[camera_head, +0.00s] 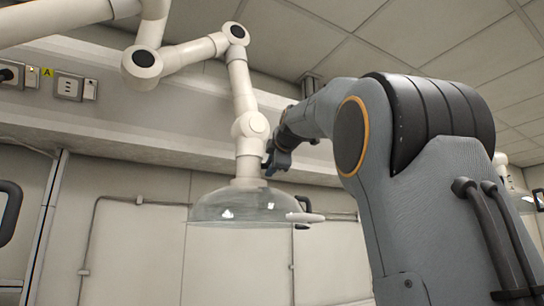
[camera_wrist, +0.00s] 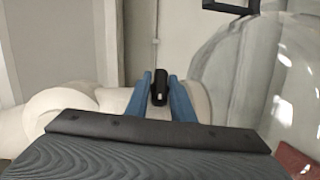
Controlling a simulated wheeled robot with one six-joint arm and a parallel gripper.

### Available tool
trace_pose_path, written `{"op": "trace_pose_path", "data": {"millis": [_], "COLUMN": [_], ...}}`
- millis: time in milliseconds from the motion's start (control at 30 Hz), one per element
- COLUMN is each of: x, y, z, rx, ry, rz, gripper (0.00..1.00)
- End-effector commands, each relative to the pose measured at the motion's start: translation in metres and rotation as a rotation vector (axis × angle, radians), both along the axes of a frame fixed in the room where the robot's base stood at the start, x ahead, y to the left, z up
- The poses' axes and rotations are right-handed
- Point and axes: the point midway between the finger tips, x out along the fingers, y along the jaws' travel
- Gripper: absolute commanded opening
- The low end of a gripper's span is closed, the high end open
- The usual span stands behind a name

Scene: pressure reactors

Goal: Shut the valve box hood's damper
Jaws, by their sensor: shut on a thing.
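The hood is a clear dome (camera_head: 245,207) hanging from a white jointed extraction arm (camera_head: 243,90) in the head view. Its clear edge fills the right of the wrist view (camera_wrist: 285,95). My gripper (camera_head: 273,163) is beside the white neck just above the dome. In the wrist view, the two blue fingers of my gripper (camera_wrist: 161,80) are shut on a small black damper handle (camera_wrist: 159,88), which stands out from the white pipe. The handle's base and the damper inside the pipe are hidden.
A wall ledge with sockets (camera_head: 70,87) runs behind the extraction arm. Pale cabinet panels (camera_head: 140,240) stand below it. A dark frame (camera_wrist: 232,4) shows at the wrist view's top.

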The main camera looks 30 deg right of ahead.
Motion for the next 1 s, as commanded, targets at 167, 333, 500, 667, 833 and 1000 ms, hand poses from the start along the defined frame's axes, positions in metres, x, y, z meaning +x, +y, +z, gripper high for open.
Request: {"op": "trace_pose_path", "data": {"millis": [167, 333, 500, 667, 833, 1000], "x": [-0.0012, -0.0006, -0.0001, 0.0006, 0.0007, 0.0004], "y": [-0.0005, -0.0005, -0.0005, -0.0006, -0.0006, -0.0005], "z": [0.0067, 0.0056, 0.0034, 0.0016, 0.0004, 0.0002], "rx": [0.055, 0.108, 0.157, 0.196, 0.226, 0.245], "ry": [0.087, 0.167, 0.241, 0.301, 0.349, 0.378], "rz": [-0.001, 0.000, 0.000, -0.001, 0.000, 0.000], "gripper": [0.00, 0.00, 0.00, 0.00, 0.00, 0.00]}}
